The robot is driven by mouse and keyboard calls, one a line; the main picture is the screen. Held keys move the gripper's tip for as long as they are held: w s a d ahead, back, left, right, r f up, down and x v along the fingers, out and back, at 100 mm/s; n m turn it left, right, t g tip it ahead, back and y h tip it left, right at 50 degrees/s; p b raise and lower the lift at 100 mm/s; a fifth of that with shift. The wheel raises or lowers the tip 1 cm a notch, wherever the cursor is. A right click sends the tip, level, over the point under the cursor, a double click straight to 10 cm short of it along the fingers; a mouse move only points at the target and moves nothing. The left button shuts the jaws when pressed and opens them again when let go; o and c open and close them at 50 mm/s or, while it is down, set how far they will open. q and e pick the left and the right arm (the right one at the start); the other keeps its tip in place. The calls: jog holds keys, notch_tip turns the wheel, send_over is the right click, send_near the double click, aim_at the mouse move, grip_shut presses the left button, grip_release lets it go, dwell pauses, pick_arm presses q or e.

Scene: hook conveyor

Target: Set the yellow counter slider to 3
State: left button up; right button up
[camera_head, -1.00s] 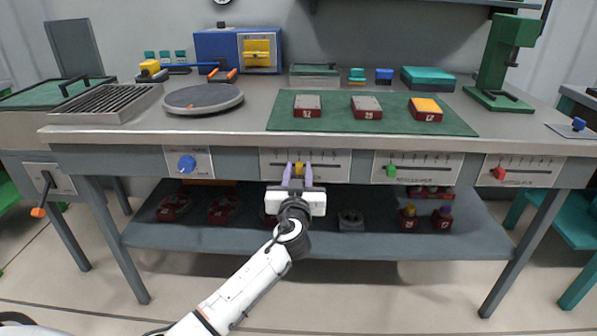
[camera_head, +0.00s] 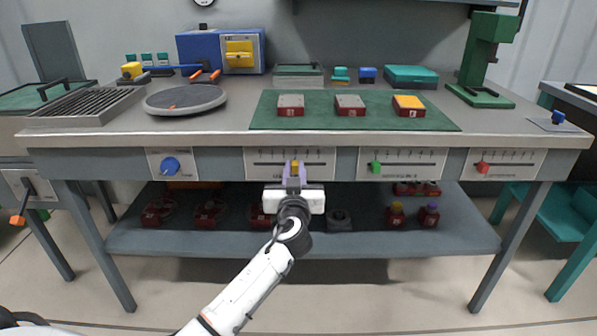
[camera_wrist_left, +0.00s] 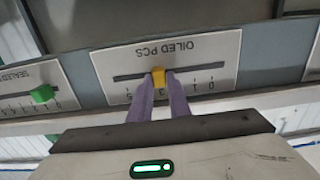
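The yellow slider knob (camera_head: 294,167) sits on the slot of the white panel (camera_head: 320,160) under the table's front edge, left of the panel's right half. In the left wrist view the knob (camera_wrist_left: 158,77) is between my two purple fingers, and the panel (camera_wrist_left: 220,50) reads "OILED PCS" upside down. A figure that looks like 3 shows between the fingers beside the knob; 0 and 1 show to the right, and nearby figures are covered. My left gripper (camera_head: 294,178) is shut on the knob (camera_wrist_left: 160,88). My right gripper is out of view.
A green slider (camera_head: 375,167) and a red slider (camera_head: 483,167) are on panels to the right. A blue dial (camera_head: 170,166) is to the left. The table edge (camera_head: 400,140) overhangs the gripper; a lower shelf (camera_head: 370,244) with red blocks lies below.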

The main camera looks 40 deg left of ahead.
pick_arm(q)
jog(key=o, duration=0.4)
jog(key=shift+c, duration=0.2)
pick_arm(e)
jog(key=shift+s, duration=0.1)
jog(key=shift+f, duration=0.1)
pick_arm(q)
jog(key=shift+d, duration=0.15)
jog(key=v, duration=1)
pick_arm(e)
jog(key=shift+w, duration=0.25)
pick_arm(q)
jog(key=shift+s, duration=0.1)
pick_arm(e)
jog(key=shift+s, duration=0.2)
